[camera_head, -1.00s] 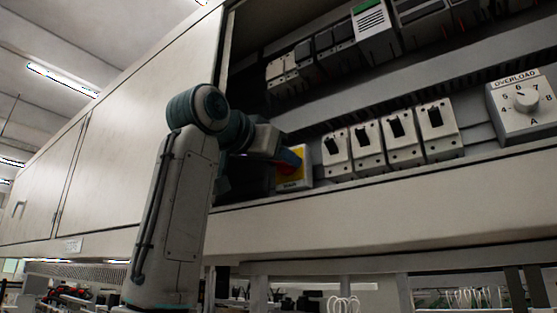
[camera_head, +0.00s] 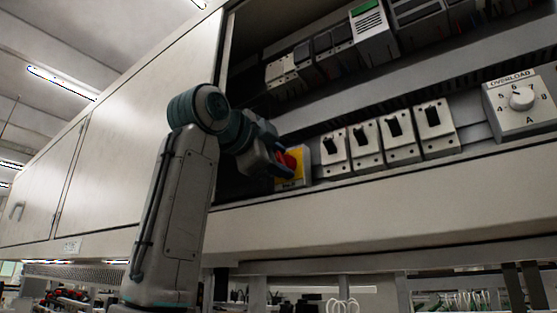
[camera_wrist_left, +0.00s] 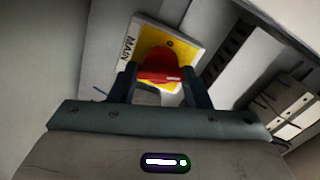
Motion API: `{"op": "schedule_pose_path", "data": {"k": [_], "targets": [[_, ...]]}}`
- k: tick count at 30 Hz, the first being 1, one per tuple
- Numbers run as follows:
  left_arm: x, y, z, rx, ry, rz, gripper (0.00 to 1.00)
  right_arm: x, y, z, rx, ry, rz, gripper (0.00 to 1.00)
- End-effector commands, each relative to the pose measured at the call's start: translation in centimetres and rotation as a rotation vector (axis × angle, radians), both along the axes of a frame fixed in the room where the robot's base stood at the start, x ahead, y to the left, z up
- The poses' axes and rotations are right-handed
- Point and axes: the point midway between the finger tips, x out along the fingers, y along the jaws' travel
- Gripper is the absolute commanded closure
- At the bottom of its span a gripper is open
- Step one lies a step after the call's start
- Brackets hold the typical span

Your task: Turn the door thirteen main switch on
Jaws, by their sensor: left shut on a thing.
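The main switch is a red rotary handle (camera_wrist_left: 160,66) on a yellow plate (camera_wrist_left: 188,47) marked MAIN, seen in the left wrist view. In the head view the yellow plate (camera_head: 297,177) sits at the lower left of the open cabinet bay, with part of the red handle (camera_head: 291,159) showing. My left gripper (camera_head: 283,165) is at the handle, its fingers partly covering the plate. In the wrist view its two dark fingers (camera_wrist_left: 160,88) are on either side of the red handle grip, shut on it. My right gripper is out of view.
Several white breakers with black toggles (camera_head: 366,144) stand right of the switch. An overload dial (camera_head: 521,101) is farther right. More modules (camera_head: 310,60) fill the upper rail. A cabinet lip (camera_head: 390,175) runs below, and a closed door panel (camera_head: 150,120) stands left.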

Motion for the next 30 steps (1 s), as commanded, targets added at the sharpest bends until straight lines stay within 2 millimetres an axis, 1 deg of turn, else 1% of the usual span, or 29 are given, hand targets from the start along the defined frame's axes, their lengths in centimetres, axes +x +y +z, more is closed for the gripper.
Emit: {"op": "schedule_pose_path", "data": {"k": [6,15,30], "targets": [[-0.02,-0.1,-0.21,0.134,-0.094,-0.002,0.79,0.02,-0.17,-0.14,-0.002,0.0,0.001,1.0],[0.0,-0.12,-0.32,0.25,-0.176,-0.002,0.79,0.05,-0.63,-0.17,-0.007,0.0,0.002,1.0],[0.04,-0.15,-0.45,0.288,-0.2,-0.003,0.79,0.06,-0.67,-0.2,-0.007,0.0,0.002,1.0]]}}
